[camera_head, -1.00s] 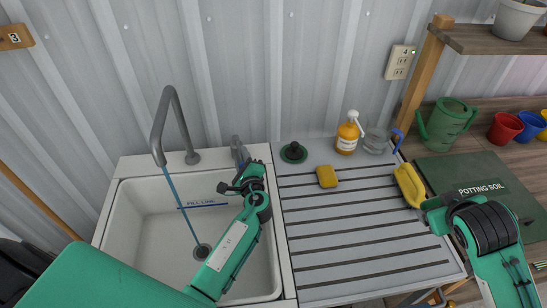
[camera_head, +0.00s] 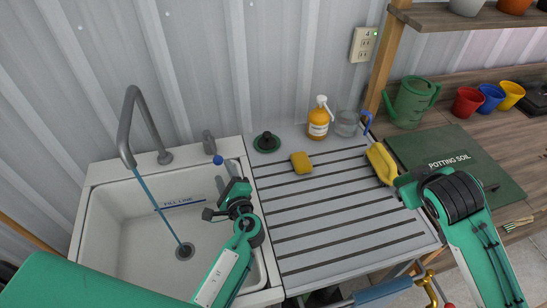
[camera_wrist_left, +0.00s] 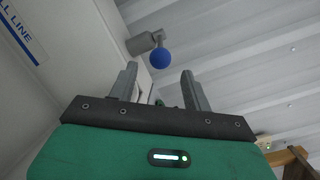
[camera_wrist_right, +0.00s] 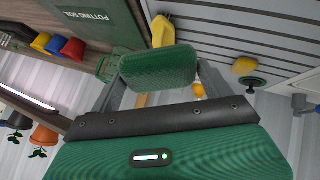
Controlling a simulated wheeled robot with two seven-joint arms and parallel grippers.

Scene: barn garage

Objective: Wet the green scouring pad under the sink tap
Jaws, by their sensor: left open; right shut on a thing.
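The sink (camera_head: 100,228) is at the left, with a grey tap (camera_head: 128,125) arching over it. A blue stream of water (camera_head: 155,203) runs from its spout to the drain. The tap lever (camera_head: 209,143) ends in a blue knob (camera_head: 218,160), also seen in the left wrist view (camera_wrist_left: 162,58). My left gripper (camera_head: 232,188) is open and empty at the sink's right side, a little apart from the knob. My right gripper (camera_wrist_right: 158,90) is shut on the green scouring pad (camera_wrist_right: 158,66), held over the right end of the drainboard.

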